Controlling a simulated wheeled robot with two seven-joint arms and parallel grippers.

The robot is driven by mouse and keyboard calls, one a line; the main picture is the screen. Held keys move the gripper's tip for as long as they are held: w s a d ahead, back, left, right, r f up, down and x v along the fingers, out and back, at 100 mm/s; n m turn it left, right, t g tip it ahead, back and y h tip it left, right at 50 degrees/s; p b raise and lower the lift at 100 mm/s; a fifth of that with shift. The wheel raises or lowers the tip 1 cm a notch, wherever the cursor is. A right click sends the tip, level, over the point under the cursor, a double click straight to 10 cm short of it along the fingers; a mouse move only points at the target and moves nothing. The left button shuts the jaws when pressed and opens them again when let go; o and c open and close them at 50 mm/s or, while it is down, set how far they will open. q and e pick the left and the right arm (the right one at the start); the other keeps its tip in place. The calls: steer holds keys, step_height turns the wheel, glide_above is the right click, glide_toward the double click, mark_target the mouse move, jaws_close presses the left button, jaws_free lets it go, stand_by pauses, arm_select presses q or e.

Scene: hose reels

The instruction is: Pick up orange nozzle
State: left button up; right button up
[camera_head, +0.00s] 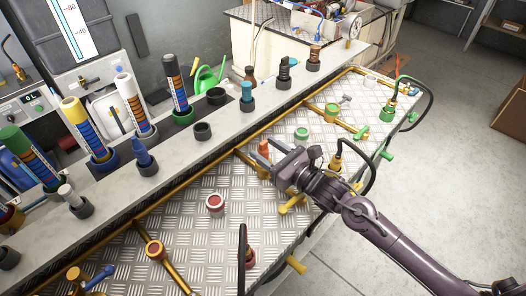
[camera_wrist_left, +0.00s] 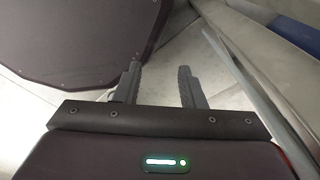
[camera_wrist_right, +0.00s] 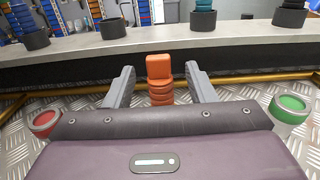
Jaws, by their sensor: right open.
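The orange nozzle (camera_wrist_right: 159,72) stands upright on the metal plate in the right wrist view, between the two fingers of my right gripper (camera_wrist_right: 158,88). A gap shows on each side of it, and its lower part is hidden by the gripper body. In the head view the orange nozzle (camera_head: 264,148) shows between the fingertips of my right gripper (camera_head: 262,156), which is open. My left gripper (camera_wrist_left: 159,88) shows only in the left wrist view. Its fingers are apart with nothing between them, above a pale floor.
A raised ledge (camera_head: 195,143) behind the plate carries several dark holders with coloured nozzles. A red-capped fitting (camera_head: 215,203) and a green-capped fitting (camera_head: 301,133) stand on the plate nearby. Yellow pipes (camera_head: 160,215) run along it. A green fitting with a black hose (camera_head: 390,108) stands at the right.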

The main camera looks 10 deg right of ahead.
mark_target(265, 149)
steer(key=x, duration=0.2)
steer(key=shift+w+a+r+p, duration=0.15)
steer(key=shift+w+p, duration=0.1)
steer(key=shift+p, duration=0.15)
steer(key=shift+w+a, duration=0.2)
steer(key=shift+w, duration=0.05)
steer(key=shift+f, duration=0.2)
arm_select(q)
steer(key=shift+w+a+r, duration=0.2)
steer(key=shift+w+r, duration=0.1)
steer(key=shift+r, duration=0.15)
steer(key=shift+w+a+r, duration=0.2)
steer(key=shift+w+r, duration=0.05)
steer(key=shift+r, duration=0.15)
arm_select(e)
jaws_close()
